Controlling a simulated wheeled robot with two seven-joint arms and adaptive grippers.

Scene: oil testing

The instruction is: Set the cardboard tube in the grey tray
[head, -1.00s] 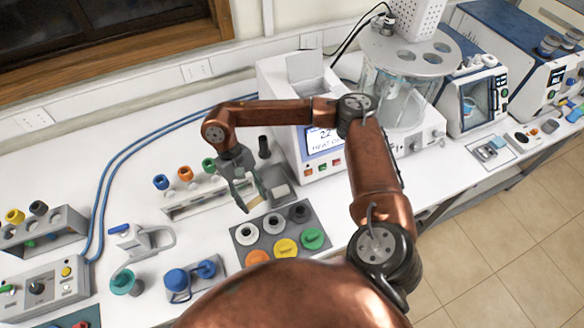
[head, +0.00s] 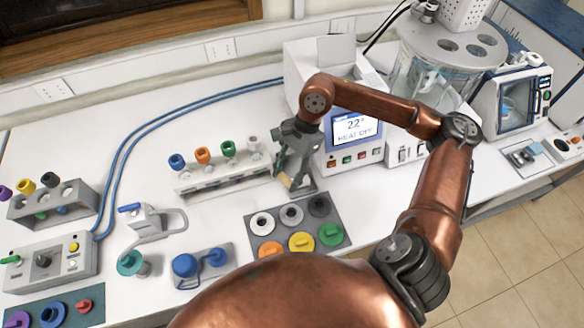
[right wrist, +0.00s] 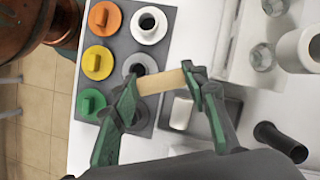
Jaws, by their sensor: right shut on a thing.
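My right gripper (head: 287,175) is shut on the short beige cardboard tube (head: 286,181), near the right end of the tube rack. In the right wrist view the tube (right wrist: 160,82) lies crosswise between the green fingertips (right wrist: 158,84). The grey tray appears to be the small flat one (head: 307,190) close below and beside the gripper, partly hidden by it. In the right wrist view this tray (right wrist: 228,108) carries a pale block (right wrist: 182,110). I cannot tell whether the tube touches the tray. My left gripper is not in view.
A grey holder (head: 343,225) with several caps and rings lies in front. The white rack (head: 225,178) with capped tubes is to the left. A heater with a display (head: 352,127) stands behind.

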